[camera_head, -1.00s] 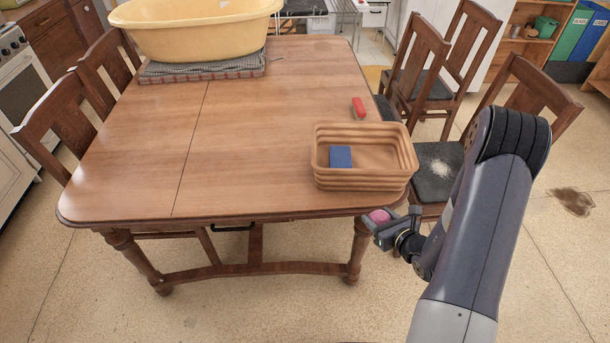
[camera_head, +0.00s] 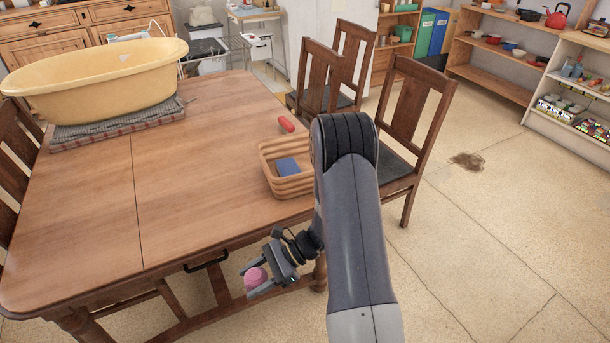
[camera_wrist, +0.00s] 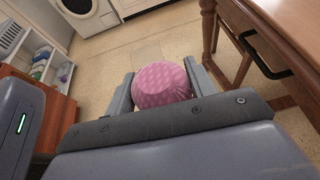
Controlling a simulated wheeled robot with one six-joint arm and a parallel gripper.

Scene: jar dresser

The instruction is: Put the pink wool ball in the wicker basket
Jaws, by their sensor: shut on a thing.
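The pink wool ball (camera_head: 255,278) is held between the fingers of my gripper (camera_head: 262,281), in front of the table's near edge and below the tabletop. In the wrist view the ball (camera_wrist: 162,84) sits between both fingers, with the gripper (camera_wrist: 160,92) shut on it. The wicker basket (camera_head: 268,160) stands on the right part of the table, behind the gripper. A blue block-like thing (camera_head: 288,166) lies in it. My arm hides the basket's right side.
The wooden table (camera_head: 190,180) has a large yellow tub (camera_head: 95,80) on a folded cloth at the back left. A red object (camera_head: 286,124) lies behind the basket. Chairs (camera_head: 410,110) stand along the right side. Open floor (camera_head: 500,240) lies right of my arm.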

